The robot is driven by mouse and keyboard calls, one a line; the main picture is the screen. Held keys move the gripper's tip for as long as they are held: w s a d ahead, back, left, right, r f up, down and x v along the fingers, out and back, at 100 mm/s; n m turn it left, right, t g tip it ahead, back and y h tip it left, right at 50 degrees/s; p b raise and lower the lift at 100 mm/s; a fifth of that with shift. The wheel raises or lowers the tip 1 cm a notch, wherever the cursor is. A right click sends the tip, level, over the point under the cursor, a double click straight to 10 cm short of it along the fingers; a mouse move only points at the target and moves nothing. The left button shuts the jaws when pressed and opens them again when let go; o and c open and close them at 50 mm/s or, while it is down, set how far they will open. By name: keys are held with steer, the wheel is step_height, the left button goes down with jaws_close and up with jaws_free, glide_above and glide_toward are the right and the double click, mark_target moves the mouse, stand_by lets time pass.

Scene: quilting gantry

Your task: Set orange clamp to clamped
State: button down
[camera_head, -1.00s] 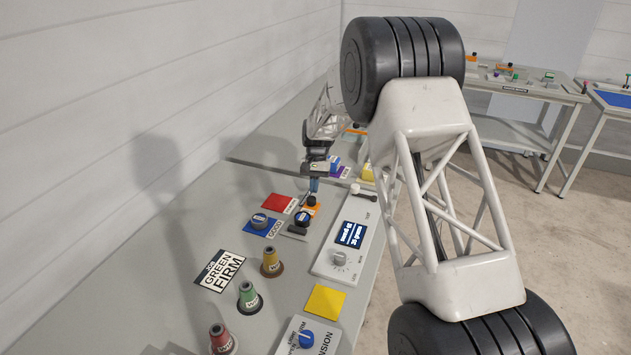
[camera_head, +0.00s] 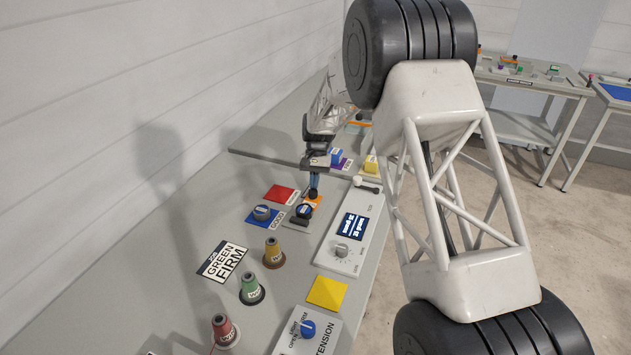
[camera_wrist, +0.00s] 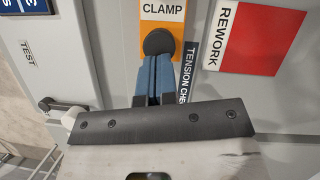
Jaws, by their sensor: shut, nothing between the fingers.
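The orange clamp plate (camera_wrist: 178,13), marked CLAMP, lies at the top middle of the wrist view, with a round black knob (camera_wrist: 158,41) on it. In the head view the orange plate (camera_head: 316,200) shows on the bench beyond a dark device with a blue dial (camera_head: 304,211). My gripper (camera_wrist: 154,60) has its blue fingers together, with nothing between them. Its tips are at the knob's near edge in the wrist view; I cannot tell whether they touch. In the head view my gripper (camera_head: 314,191) points down at the clamp and hides most of the knob.
A red REWORK pad (camera_wrist: 264,38) lies right of the clamp in the wrist view. A white control panel (camera_head: 346,240) stands right of it in the head view. Several thread cones, including a yellow one (camera_head: 273,253), stand nearer.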

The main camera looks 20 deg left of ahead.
steer(key=shift+s+f, duration=0.15)
steer(key=shift+f, duration=0.2)
steer(key=shift+w, duration=0.45)
steer(key=w, duration=0.3)
steer(key=shift+a, duration=0.4)
steer(key=d+v, duration=0.1)
steer(key=v, duration=0.9)
steer(key=shift+w+a+r, duration=0.15)
steer(key=shift+a+r, duration=0.2)
steer(key=shift+a, duration=0.15)
steer(key=w, duration=0.2)
steer(key=shift+w+a+f, duration=0.15)
steer(key=shift+w+a, duration=0.2)
steer(key=shift+a, duration=0.05)
